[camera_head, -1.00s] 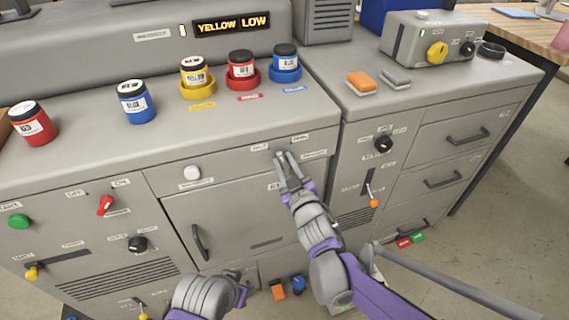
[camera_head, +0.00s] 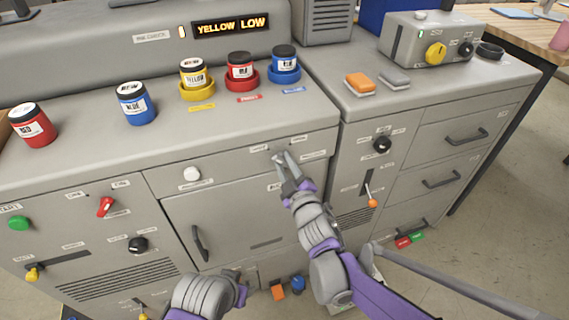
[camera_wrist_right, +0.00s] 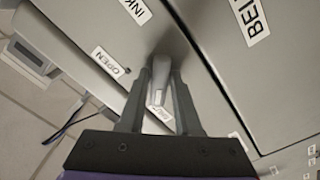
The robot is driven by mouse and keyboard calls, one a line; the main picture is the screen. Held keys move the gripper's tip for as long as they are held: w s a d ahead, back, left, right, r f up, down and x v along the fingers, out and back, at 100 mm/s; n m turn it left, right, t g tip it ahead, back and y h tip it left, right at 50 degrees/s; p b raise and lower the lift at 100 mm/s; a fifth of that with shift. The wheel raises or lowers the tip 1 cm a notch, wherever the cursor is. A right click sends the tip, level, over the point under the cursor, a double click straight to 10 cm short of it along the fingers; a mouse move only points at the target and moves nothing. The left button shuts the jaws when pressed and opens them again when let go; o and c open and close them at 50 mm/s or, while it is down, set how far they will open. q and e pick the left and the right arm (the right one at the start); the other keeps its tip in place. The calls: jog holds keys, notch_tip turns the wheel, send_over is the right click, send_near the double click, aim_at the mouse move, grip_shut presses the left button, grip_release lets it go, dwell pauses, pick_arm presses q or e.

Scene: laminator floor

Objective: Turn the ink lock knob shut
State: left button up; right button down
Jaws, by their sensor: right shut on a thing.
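My right gripper (camera_head: 282,160) is at the upper right of the front panel, above the cabinet door. Its fingers are shut on the ink lock knob (camera_wrist_right: 160,75), a grey, narrow handle between the fingertips in the right wrist view. An OPEN label (camera_wrist_right: 108,60) is to the left of the knob there, and another label (camera_wrist_right: 160,118) is partly hidden behind the fingers. In the head view the fingers mostly cover the knob. My left gripper (camera_head: 238,287) is low in the head view, away from the panel controls; its fingers are hard to make out.
Red (camera_head: 240,66), yellow (camera_head: 193,72) and blue (camera_head: 284,59) ink jars stand in coloured rings on top. A display (camera_head: 231,23) reads YELLOW LOW. A black knob (camera_head: 382,145) and an orange-tipped lever (camera_head: 371,197) are on the cabinet to the right.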

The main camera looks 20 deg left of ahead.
jog(key=c, duration=0.6)
grip_release()
jog(key=shift+s+d, duration=0.1)
jog(key=v, duration=1)
jog(key=shift+s+d+b, duration=0.2)
jog(key=shift+s+b, duration=0.05)
jog(key=shift+b, duration=0.1)
